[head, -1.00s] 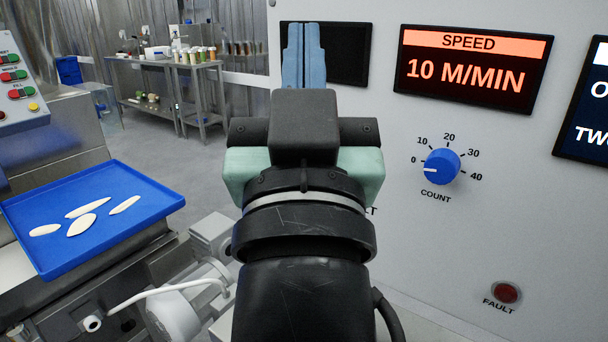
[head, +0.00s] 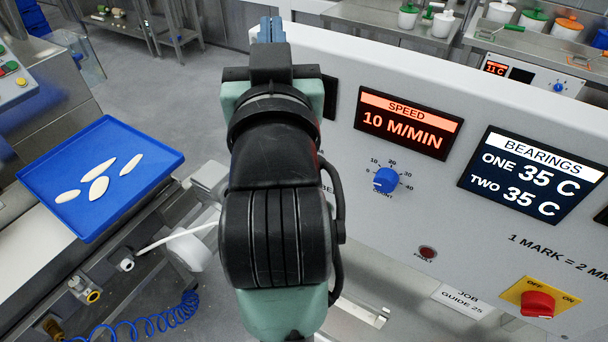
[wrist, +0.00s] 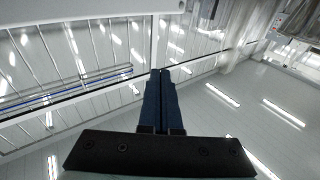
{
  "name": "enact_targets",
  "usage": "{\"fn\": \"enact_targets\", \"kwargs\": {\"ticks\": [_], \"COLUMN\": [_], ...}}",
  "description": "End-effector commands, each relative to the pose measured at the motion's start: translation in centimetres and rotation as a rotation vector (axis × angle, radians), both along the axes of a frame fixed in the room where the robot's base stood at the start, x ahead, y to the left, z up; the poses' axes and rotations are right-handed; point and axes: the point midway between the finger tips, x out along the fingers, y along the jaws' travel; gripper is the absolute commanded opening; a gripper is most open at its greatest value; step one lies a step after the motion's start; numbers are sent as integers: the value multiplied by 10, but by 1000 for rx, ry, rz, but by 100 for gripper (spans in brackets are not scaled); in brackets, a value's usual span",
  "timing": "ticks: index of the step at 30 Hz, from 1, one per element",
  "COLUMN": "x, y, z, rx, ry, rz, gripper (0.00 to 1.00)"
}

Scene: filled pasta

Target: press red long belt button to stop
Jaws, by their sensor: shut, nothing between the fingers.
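My gripper (head: 271,28) is shut and empty, its blue fingers side by side and pointing up and away in the head view. The closed fingers also show in the wrist view (wrist: 161,90), against walls and ceiling lights with no button near them. On the white machine panel (head: 345,150), part of a label starting "BE" shows beside my arm. My arm covers the area left of it, so I cannot make out the long belt button there. A display (head: 408,122) reads SPEED 10 M/MIN.
The panel also carries a blue count knob (head: 386,180), a dark red fault lamp (head: 427,253), a bearings display (head: 535,175) and a red rotary switch (head: 537,303) on yellow. A blue tray (head: 165,165) with several pale pieces lies left. A control box (head: 15,80) has red and green buttons.

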Motion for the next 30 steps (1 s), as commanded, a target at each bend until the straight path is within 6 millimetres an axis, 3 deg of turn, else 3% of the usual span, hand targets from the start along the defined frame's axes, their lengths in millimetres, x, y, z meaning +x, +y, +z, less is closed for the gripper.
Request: {"fn": "enact_targets", "kwargs": {"ticks": [1,5,11,14,19,24,30], "x": [4,16,38,49,51,35,2], "y": [0,1,2,4,9,15,22], "z": [14,13,-13,-55,-150,-236,-320], "rx": [3,16,45,73,115,149,182], "ry": [27,95,224,315,424,504,578], "rz": [1,-1,-9,-15,-24,-27,-20], "gripper": [0,0,0,0,0,0,0]}}
